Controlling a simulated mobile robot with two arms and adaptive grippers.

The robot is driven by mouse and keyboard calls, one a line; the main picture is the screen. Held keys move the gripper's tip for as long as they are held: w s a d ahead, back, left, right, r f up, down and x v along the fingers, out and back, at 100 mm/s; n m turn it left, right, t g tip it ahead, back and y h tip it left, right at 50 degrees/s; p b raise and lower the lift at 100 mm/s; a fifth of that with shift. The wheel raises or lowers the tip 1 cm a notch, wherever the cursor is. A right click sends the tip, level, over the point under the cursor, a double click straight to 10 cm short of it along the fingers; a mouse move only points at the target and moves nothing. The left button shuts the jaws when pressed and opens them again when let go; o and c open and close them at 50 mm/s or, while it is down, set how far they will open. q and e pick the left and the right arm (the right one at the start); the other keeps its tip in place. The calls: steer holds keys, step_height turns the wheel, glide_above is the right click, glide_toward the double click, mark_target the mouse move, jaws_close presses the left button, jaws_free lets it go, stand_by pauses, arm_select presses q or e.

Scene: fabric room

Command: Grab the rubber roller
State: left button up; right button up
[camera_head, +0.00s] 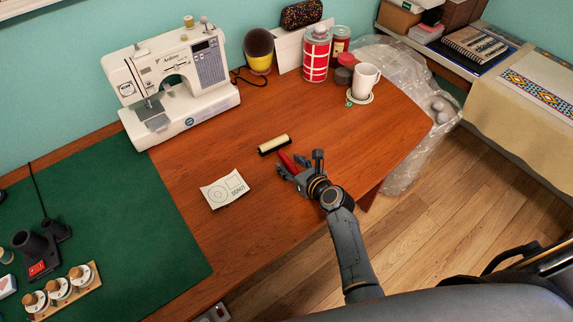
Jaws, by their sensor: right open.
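The rubber roller (273,144) lies on the wooden table near its middle, with a cream cylinder and dark end parts. Red parts that look like its handle (286,160) show between the cylinder and my right gripper. My right gripper (299,165) is open over the table, just below and right of the cylinder, with its fingers around or close to the red parts. I cannot tell whether the fingers touch them, as the gripper partly hides that spot. My left gripper is not in view.
A paper card (225,189) lies left of my right gripper. A sewing machine (170,80) stands at the back left, beside a green mat (130,235). A red tin (316,55) and a white mug (366,80) stand at the back right.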

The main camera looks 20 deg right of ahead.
jaws_close()
steer(key=shift+r, duration=0.15)
